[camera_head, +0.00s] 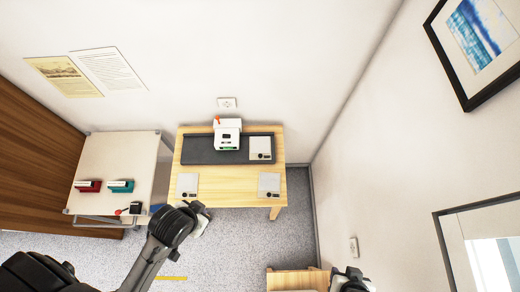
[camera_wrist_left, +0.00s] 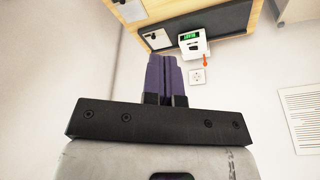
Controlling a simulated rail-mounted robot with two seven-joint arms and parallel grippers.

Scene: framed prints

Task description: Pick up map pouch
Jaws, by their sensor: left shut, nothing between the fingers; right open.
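Three flat pale-grey pouches with a small black spot lie on the light wood table (camera_head: 228,190). One pouch (camera_head: 187,184) is at the front left, one (camera_head: 269,183) at the front right, and one (camera_head: 260,147) on the dark mat (camera_head: 200,150). I cannot tell which is the map pouch. A pouch on the mat also shows in the left wrist view (camera_wrist_left: 156,38). My left gripper (camera_wrist_left: 165,58) is shut and empty, its purple fingers together; in the head view my left arm ends near the table's front left. My right gripper (camera_head: 350,279) is open at the bottom edge, apart from the table.
A white device (camera_head: 228,134) with a green display stands on the mat. A pale trolley (camera_head: 118,151) at left holds a red block (camera_head: 88,186), a teal block (camera_head: 121,186) and a small dark item (camera_head: 135,208). A wooden piece (camera_head: 296,279) stands at the bottom. Walls close the back and right.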

